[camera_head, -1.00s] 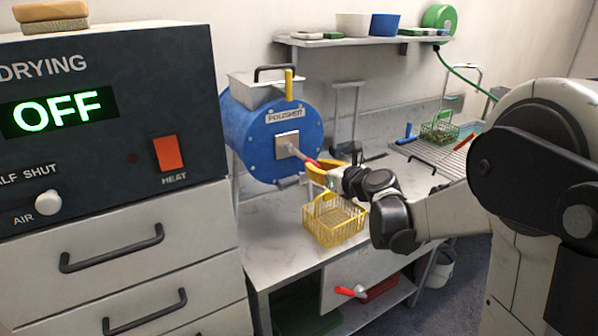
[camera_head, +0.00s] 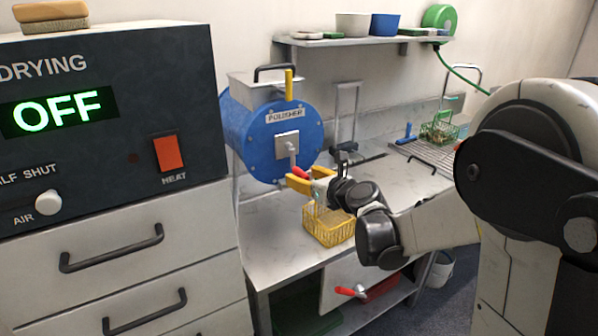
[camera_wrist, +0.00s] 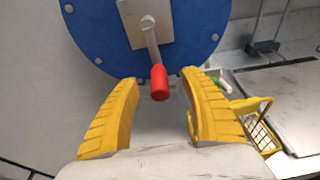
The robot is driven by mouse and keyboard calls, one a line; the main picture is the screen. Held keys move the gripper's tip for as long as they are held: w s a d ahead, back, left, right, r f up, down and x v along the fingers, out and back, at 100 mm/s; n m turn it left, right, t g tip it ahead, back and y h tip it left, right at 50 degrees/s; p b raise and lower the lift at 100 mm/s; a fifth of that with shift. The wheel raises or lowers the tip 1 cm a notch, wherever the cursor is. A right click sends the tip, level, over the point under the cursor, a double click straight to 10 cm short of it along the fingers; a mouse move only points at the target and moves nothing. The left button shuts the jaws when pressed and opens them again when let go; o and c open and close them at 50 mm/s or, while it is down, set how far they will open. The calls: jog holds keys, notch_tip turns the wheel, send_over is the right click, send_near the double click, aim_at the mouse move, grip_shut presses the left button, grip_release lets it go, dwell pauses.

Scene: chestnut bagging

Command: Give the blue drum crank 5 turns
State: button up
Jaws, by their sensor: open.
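The blue drum (camera_head: 262,140) marked POLISHER stands on the bench at the left. Its crank has a grey arm on a square plate and a red handle (camera_wrist: 159,83). In the wrist view the crank arm points down, with the red handle at its lower end. In the head view my gripper (camera_head: 298,178) is at the drum's lower front, by the red handle (camera_head: 301,173).
A yellow wire basket (camera_head: 328,225) stands on the bench under my gripper. The drying cabinet (camera_head: 105,110) fills the left. A drain rack (camera_head: 425,155) with a green basket (camera_head: 440,132) lies at the right. A shelf (camera_head: 365,41) hangs above.

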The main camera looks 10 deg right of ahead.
jog(key=s+d, duration=0.2)
jog(key=s, duration=0.6)
jog(key=shift+s+d, duration=0.3)
jog(key=shift+d, duration=0.1)
jog(key=s+a+n+g, duration=0.4)
jog(key=s+a+n, duration=0.2)
jog(key=s+n, duration=0.8)
jog(key=s+d+f+n+g+h, duration=0.1)
jog(key=s+d+n+h, duration=0.1)
jog(key=s+n, duration=0.4)
jog(key=s+d+f+n+g+h, duration=0.2)
jog(key=s+n, duration=0.4)
jog(key=n, duration=0.6)
jog(key=shift+d+f+h, duration=0.15)
jog(key=shift+f+h, duration=0.1)
jog(key=shift+h, duration=0.05)
